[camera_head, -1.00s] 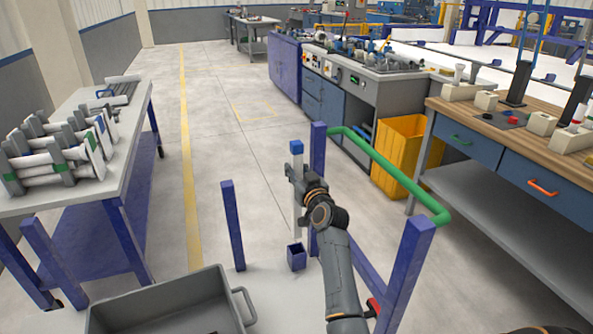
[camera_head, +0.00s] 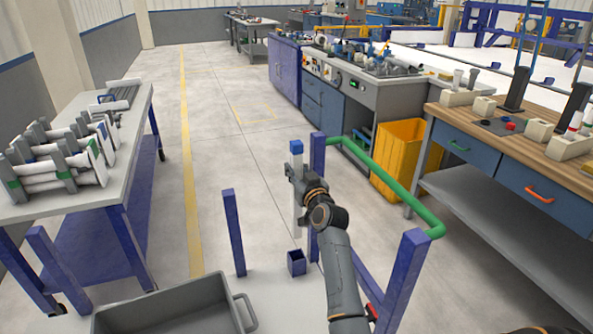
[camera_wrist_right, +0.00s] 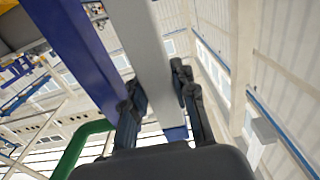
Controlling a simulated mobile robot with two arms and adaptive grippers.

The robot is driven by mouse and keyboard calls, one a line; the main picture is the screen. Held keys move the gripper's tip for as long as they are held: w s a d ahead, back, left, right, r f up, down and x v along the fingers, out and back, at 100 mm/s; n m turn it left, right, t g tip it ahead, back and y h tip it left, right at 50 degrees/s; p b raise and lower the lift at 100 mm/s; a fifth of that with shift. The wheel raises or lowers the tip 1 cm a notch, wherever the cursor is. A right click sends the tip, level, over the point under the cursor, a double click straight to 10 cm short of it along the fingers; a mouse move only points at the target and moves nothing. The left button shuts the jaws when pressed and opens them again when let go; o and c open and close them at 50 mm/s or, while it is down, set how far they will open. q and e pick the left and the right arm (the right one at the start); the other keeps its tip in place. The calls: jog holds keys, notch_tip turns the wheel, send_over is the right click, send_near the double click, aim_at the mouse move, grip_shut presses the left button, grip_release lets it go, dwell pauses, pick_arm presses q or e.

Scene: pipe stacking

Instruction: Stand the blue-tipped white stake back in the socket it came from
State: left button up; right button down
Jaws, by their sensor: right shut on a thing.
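The white stake (camera_head: 298,222) with its blue tip (camera_head: 296,147) stands roughly upright in the head view. My right gripper (camera_head: 295,173) is shut on it, a little below the tip. In the right wrist view the stake (camera_wrist_right: 148,45) passes between the two fingers (camera_wrist_right: 160,95), and its blue end (camera_wrist_right: 176,133) shows beyond them. A small blue square socket (camera_head: 297,262) is low on the frame, just below the stake's lower end. Its dark opening shows, and the stake looks clear of it. My left gripper is not in view.
A blue post (camera_head: 317,195) stands close right of the stake, joined to a green rail (camera_head: 395,185). Another blue post (camera_head: 234,232) is at left. A grey tray (camera_head: 180,305) is in front. A table with white pipes (camera_head: 55,165) stands left; a wooden bench (camera_head: 510,130) stands right.

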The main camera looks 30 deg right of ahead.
pick_arm(q)
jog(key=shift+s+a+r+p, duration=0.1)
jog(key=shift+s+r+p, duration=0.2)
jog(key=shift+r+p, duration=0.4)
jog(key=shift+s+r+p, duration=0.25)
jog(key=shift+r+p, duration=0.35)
jog(key=shift+p, duration=0.05)
